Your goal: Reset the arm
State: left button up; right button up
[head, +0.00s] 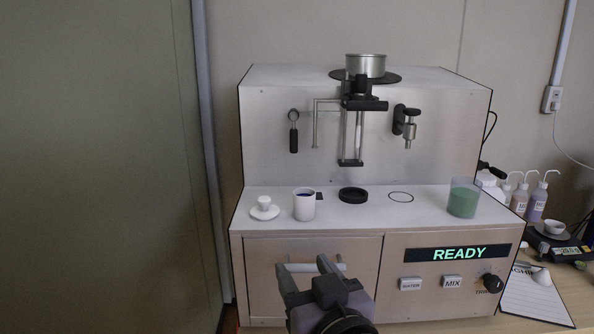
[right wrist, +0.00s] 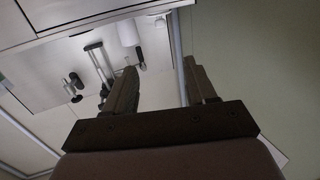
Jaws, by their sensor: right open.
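My right gripper (head: 303,267) is at the bottom centre of the head view, in front of the analyser's drawer. Its two fingers are apart and I see nothing between them that it holds. In the right wrist view the open fingers (right wrist: 161,66) point towards the analyser front, which shows upside down. My left gripper is not in view.
The analyser (head: 270,90) carries a white cup (head: 304,205), a small white lidded dish (head: 264,207), a black ring (head: 353,195) and a beaker of green liquid (head: 463,199). Its display (head: 459,253) reads READY. A wall (head: 100,150) bounds the left.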

jog(key=s+d+f+g+h, duration=0.15)
jog(key=d+f, duration=0.25)
jog(key=f, duration=0.6)
jog(key=s+d+f+g, duration=0.2)
jog(key=d+f, duration=0.2)
jog(key=f, duration=0.6)
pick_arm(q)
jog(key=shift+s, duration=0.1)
pick_arm(e)
jog(key=s+d+f+g+h, duration=0.1)
jog(key=s+d+f, duration=0.4)
jog(key=s+f, duration=0.2)
jog(key=s+d+f+m+g, duration=0.1)
jog(key=s+d+f, duration=0.5)
jog(key=f, duration=0.3)
jog(key=shift+s+f+g+h, duration=0.15)
jog(key=shift+s+g+h, duration=0.2)
jog(key=shift+s, duration=0.5)
